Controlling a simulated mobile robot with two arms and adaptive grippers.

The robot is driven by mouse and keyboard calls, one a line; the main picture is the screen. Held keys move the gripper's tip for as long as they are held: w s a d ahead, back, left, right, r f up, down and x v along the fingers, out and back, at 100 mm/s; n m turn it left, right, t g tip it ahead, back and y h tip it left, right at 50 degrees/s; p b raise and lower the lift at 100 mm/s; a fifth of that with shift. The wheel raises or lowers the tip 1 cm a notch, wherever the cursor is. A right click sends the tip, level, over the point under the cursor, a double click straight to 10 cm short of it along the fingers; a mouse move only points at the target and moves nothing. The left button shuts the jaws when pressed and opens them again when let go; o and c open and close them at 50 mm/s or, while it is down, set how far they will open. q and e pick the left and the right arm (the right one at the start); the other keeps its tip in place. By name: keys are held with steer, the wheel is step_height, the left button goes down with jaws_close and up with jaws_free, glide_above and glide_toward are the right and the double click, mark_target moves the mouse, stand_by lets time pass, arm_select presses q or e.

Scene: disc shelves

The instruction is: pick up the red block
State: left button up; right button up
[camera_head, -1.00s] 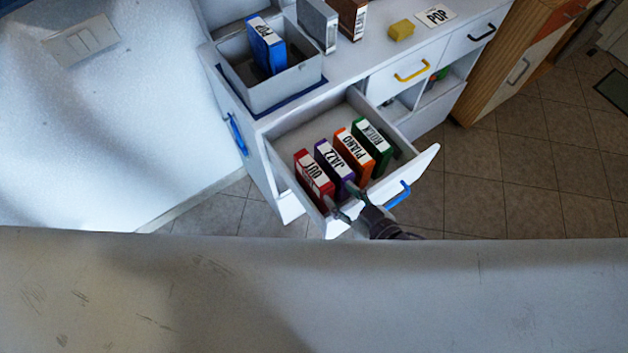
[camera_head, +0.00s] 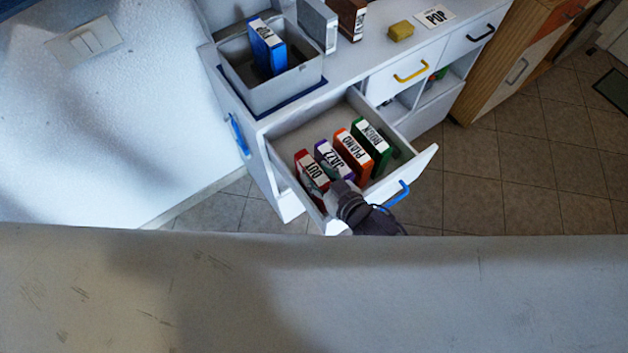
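The red block (camera_head: 306,172), labelled OUT on its white top strip, stands upright in the open drawer (camera_head: 272,160). It is the leftmost of a row of blocks there. My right gripper (camera_head: 326,190) is at the near end of the red block, close to the purple block (camera_head: 329,159) labelled JAZZ. Its fingertips are small and partly hidden, so I cannot tell whether they are around the red block or touching it. My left gripper is not in view.
An orange block (camera_head: 351,152) and a green block (camera_head: 371,145) stand right of the purple one. A grey bin (camera_head: 270,97) on the cabinet top holds a blue block (camera_head: 267,47). The drawer's front panel (camera_head: 418,171) is beside my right gripper.

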jaws_close()
